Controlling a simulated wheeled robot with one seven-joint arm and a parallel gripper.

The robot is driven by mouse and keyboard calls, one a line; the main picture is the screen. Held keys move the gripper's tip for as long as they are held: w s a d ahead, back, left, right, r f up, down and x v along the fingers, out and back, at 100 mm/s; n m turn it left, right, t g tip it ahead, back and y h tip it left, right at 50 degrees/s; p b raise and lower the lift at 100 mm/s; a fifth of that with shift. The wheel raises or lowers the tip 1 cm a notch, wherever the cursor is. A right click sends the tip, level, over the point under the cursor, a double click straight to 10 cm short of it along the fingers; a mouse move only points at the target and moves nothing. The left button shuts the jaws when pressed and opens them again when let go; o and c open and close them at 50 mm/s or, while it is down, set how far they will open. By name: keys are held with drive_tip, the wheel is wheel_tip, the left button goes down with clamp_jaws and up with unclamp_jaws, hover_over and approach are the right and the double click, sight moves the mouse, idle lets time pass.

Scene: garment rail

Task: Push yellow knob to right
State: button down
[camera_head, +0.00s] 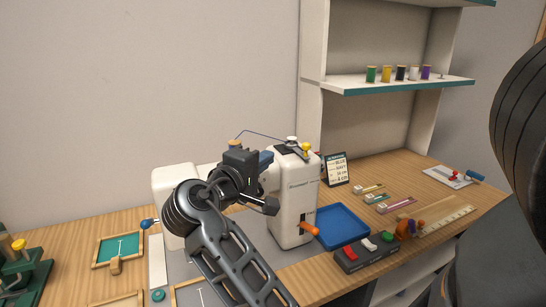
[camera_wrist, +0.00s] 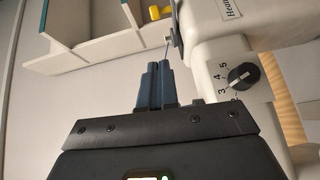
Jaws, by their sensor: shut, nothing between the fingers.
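A yellow knob (camera_head: 306,148) stands at the upper right end of the white sewing machine (camera_head: 292,205). In the wrist view the yellow knob (camera_wrist: 160,12) is at the top, at the edge of the machine's white body (camera_wrist: 200,25). My gripper (camera_head: 267,157) is beside the machine's head, to the left of the knob, and partly blocks the machine. In the wrist view my gripper's blue fingers (camera_wrist: 157,68) are together, empty, and point toward the knob with a gap between.
A black dial (camera_wrist: 242,75) with numbers is on the machine. A blue tray (camera_head: 342,226), a switch box (camera_head: 365,252) and a small sign (camera_head: 337,169) stand to the right. A wall shelf (camera_head: 400,85) holds several spools. Another yellow knob (camera_head: 18,244) tops a green device at far left.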

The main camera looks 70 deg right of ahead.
drive_tip(key=shift+v, duration=1.95)
